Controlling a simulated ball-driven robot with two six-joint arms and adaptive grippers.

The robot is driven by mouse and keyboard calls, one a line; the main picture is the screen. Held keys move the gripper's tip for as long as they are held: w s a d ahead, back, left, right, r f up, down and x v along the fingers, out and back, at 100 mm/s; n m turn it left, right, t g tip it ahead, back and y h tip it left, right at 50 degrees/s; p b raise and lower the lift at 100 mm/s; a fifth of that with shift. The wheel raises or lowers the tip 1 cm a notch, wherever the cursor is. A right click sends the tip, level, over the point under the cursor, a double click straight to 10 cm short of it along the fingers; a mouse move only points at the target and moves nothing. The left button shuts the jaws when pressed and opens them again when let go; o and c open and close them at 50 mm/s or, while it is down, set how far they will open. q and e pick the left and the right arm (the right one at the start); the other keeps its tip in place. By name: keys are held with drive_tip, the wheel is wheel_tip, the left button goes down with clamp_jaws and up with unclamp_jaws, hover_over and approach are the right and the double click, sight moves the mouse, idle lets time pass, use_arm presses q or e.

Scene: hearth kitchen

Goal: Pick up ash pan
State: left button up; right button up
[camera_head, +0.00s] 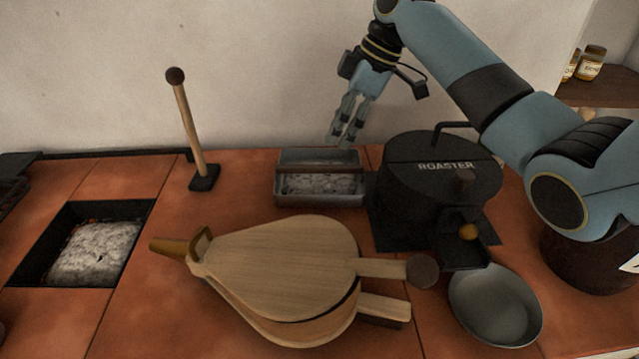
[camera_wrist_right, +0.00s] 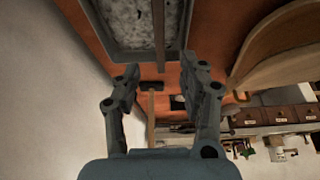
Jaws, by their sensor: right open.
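The ash pan (camera_head: 320,198) is a grey metal tray with grey ash in it and a dark bar across its top. It sits on the orange tiled counter near the back wall, and it also shows at the top of the right wrist view (camera_wrist_right: 110,48). My right gripper (camera_head: 343,142) is open and empty, pointing down above the back right part of the pan, apart from it. In the right wrist view the two fingers (camera_wrist_right: 158,85) stand spread, with the pan's bar beyond them. My left gripper is not in view.
A black roaster (camera_head: 420,185) stands just right of the pan. Wooden bellows (camera_head: 280,262) lie in front of it. An upright stick on a dark base (camera_head: 204,178) stands to the left. A metal bowl (camera_head: 497,308) is at front right, and a sunken ash pit (camera_head: 45,225) is at far left.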

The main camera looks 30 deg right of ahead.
sight(320, 166)
drive_tip(key=b+x, duration=0.1)
drive_tip(key=x, duration=0.8)
drive_tip(key=shift+d+f, duration=0.1)
clamp_jaws()
